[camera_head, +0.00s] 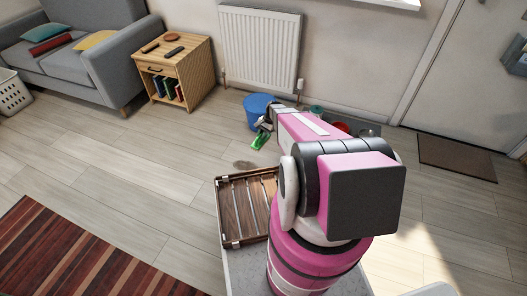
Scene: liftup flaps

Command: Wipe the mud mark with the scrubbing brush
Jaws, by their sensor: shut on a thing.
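The mud mark (245,164) is a faint brown smudge on the light wood floor, partly hidden on the right by my arm. The scrubbing brush (260,141) has a green body and is a little above and to the right of the mark in the picture. My gripper (265,124) is small in view beyond my pink arm and is shut on the brush. The brush appears apart from the mark; I cannot tell its exact height above the floor.
A blue bucket (257,107) stands just behind the gripper. A wooden slatted tray (229,207) lies nearer than the mark. Small red (341,127) and green (316,110) items sit right of the bucket, partly behind my arm. Floor left of the mark is clear.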

